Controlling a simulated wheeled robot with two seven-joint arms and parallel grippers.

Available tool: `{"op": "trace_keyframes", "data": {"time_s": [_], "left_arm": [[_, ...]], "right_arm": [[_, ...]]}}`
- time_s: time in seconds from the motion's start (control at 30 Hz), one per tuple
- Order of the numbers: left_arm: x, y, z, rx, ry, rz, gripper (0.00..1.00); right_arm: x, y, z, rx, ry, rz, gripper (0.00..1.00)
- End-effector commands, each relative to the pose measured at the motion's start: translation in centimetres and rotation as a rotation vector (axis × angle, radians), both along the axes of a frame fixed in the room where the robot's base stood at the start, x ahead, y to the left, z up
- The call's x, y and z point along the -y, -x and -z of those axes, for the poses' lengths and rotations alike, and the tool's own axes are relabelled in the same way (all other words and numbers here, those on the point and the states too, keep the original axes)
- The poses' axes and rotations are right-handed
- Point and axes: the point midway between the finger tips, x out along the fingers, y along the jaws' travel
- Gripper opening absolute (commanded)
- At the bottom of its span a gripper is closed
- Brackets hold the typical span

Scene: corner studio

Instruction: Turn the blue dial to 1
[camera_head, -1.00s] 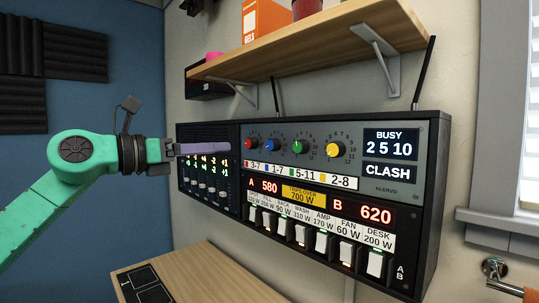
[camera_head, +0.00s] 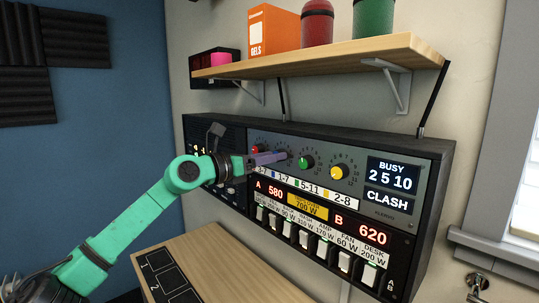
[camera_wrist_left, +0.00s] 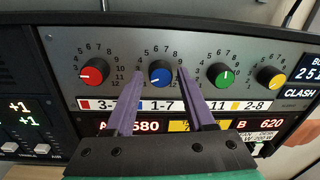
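The blue dial (camera_wrist_left: 160,74) is second from the left in the row of dials, above the blue 1-7 label. Its white pointer mark is too small to read surely. My left gripper is open around the dial in the wrist view (camera_wrist_left: 161,80), one purple finger at each side. I cannot tell whether the fingers touch it. In the head view the left gripper (camera_head: 272,158) reaches the panel from the left and hides the blue dial. My right gripper is not in view.
A red dial (camera_wrist_left: 94,73) and a green dial (camera_wrist_left: 224,77) flank the blue one; a yellow dial (camera_head: 339,172) is farther right. The display (camera_head: 392,184) reads BUSY 2 5 10 and CLASH. Switches (camera_head: 307,240) line the panel below. A wooden shelf (camera_head: 330,55) hangs above.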

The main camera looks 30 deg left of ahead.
Motion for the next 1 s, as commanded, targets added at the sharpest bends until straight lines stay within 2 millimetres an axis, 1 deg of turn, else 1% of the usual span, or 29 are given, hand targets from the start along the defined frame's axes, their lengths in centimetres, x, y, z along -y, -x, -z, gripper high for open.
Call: {"op": "trace_keyframes", "data": {"time_s": [0.03, 0.07, 0.1, 0.13, 0.27, 0.37, 0.5, 0.6, 0.87, 0.9, 0.93, 0.97, 1.0], "left_arm": [[0.0, 0.0, 0.0, 0.000, 0.000, 0.000, 0.30], [0.0, 0.0, 0.0, 0.000, 0.000, 0.000, 0.19], [0.0, 0.0, 0.0, 0.000, 0.000, 0.000, 0.04], [0.0, 0.0, 0.0, 0.000, 0.000, 0.000, 0.00], [0.0, 0.0, 0.0, -0.007, 0.018, 0.000, 0.00], [0.0, 0.0, -0.1, -0.046, 0.121, 0.001, 0.00], [0.0, 0.0, -0.2, -0.115, 0.321, 0.001, 0.00], [-0.1, 0.0, 0.0, -0.141, 0.399, 0.001, 0.00], [-0.1, 0.0, 0.0, -0.141, 0.407, 0.001, 0.00], [-0.1, 0.0, 0.0, -0.141, 0.407, 0.001, 0.54], [-0.1, 0.0, 0.0, -0.141, 0.406, 0.001, 0.65], [-0.1, 0.0, 0.0, -0.141, 0.406, 0.001, 0.69], [-0.1, 0.0, 0.0, -0.141, 0.406, 0.001, 0.69]], "right_arm": [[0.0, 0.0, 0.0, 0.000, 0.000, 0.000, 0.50], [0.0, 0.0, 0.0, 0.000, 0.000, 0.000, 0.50], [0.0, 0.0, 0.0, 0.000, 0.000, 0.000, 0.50], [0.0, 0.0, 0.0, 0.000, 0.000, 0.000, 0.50], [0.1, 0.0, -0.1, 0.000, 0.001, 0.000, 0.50], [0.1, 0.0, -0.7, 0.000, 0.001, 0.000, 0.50], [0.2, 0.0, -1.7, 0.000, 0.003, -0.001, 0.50], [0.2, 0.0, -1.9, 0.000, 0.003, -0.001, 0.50], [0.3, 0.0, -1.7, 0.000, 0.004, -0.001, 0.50], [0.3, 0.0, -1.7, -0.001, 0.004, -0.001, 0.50], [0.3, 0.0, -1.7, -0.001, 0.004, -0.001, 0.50], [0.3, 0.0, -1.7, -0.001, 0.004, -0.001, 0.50], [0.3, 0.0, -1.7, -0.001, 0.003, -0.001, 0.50]]}}
